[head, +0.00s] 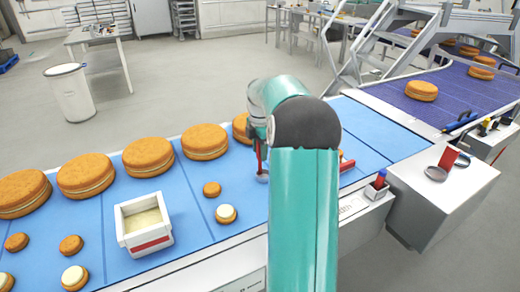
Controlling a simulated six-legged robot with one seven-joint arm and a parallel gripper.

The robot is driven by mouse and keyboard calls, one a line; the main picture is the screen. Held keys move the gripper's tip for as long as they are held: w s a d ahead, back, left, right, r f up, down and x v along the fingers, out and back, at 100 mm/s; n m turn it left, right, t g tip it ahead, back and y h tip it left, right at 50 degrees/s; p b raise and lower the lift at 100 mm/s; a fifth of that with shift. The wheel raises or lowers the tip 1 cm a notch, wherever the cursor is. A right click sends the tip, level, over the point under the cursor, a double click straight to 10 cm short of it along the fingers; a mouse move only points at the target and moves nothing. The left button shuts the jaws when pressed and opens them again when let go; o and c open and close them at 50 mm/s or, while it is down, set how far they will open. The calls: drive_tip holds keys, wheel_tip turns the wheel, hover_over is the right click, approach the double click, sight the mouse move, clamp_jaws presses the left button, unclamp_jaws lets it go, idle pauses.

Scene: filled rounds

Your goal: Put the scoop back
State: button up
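My teal arm reaches over the blue belt, and my gripper (257,138) is at its far end, partly hidden behind the arm. A red handle hangs upright below it, with a small grey round end close above the belt; this looks like the scoop (262,177). The gripper appears shut on the handle, though its fingers are small here. I cannot tell whether the grey end touches the belt. A white tub (128,241) with a red stripe and pale cream filling stands on the belt to the left.
Large orange-brown rounds (148,157) line the belt's far side. Small rounds (212,189), some cream-topped, lie nearer. A white block (425,205) at right carries a grey ring (436,174) and a red upright plate (447,157). A small holder (376,189) sits at the belt's near edge.

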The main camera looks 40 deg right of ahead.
wheel_tip(320, 180, up, 12)
drive_tip(key=shift+r, duration=0.15)
drive_tip(key=shift+w+a+r, duration=0.1)
drive_tip(key=shift+a+r, duration=0.1)
drive_tip(key=shift+a, duration=0.1)
drive_tip(key=s+a+r+m+t+h, duration=0.1)
drive_tip(key=s+a+r+m, duration=0.1)
drive_tip(key=a, duration=0.6)
drive_tip(key=s+a+r+m+t, duration=0.1)
drive_tip(key=a+m, duration=0.1)
drive_tip(key=a, duration=0.7)
drive_tip(key=s+a+r+m+h, duration=0.1)
drive_tip(key=s+a+r+m, duration=0.15)
drive_tip(key=a, duration=0.55)
drive_tip(key=s+a+f+m+t+y, duration=0.1)
drive_tip(key=s+a+f+m, duration=0.3)
drive_tip(key=s+a, duration=0.3)
drive_tip(key=s+a+f+m+t+y, duration=0.1)
drive_tip(key=s+a+f+m+t, duration=0.1)
drive_tip(key=s+a+f+m, duration=0.2)
drive_tip(key=s+a, duration=0.3)
drive_tip(key=shift+s+a+f+t, duration=0.2)
drive_tip(key=shift+s+f+t, duration=0.1)
drive_tip(key=shift+f, duration=0.05)
drive_tip(key=shift+d, duration=0.15)
